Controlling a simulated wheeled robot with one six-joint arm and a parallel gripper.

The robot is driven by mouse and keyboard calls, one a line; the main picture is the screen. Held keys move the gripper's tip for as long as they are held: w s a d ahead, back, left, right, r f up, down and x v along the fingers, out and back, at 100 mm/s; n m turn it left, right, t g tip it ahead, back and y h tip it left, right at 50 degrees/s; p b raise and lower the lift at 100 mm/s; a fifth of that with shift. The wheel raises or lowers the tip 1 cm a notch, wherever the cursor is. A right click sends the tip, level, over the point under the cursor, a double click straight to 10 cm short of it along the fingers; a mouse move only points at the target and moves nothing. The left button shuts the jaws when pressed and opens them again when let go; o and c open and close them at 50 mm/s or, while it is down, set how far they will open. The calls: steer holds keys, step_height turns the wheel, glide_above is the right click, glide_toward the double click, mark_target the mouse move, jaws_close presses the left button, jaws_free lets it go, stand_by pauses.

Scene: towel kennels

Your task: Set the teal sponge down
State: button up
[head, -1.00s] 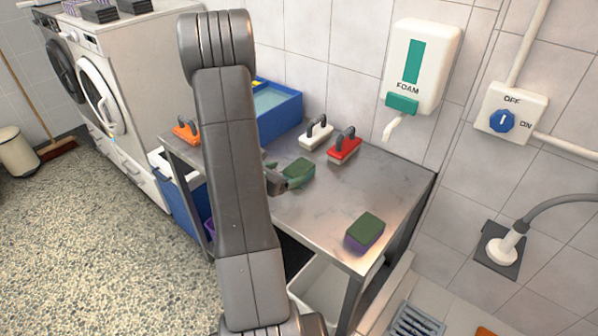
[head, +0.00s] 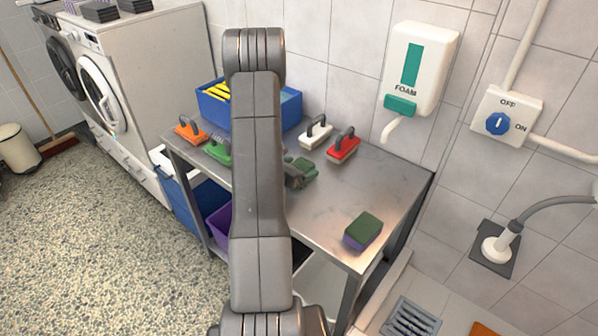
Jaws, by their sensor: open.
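The teal sponge (head: 305,166), with a dark green top, is on the steel table (head: 325,210), right of my arm. My gripper (head: 298,178) is open and sits close at the sponge's near left side, covering part of it. I cannot tell whether the fingers still touch the sponge. My arm hides the area just left of it.
A purple sponge with a green top (head: 363,231) lies near the table's front right corner. A blue bin (head: 289,108) is at the back.

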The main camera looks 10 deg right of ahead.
steer(key=c, duration=1.1)
steer(key=shift+c, duration=0.2)
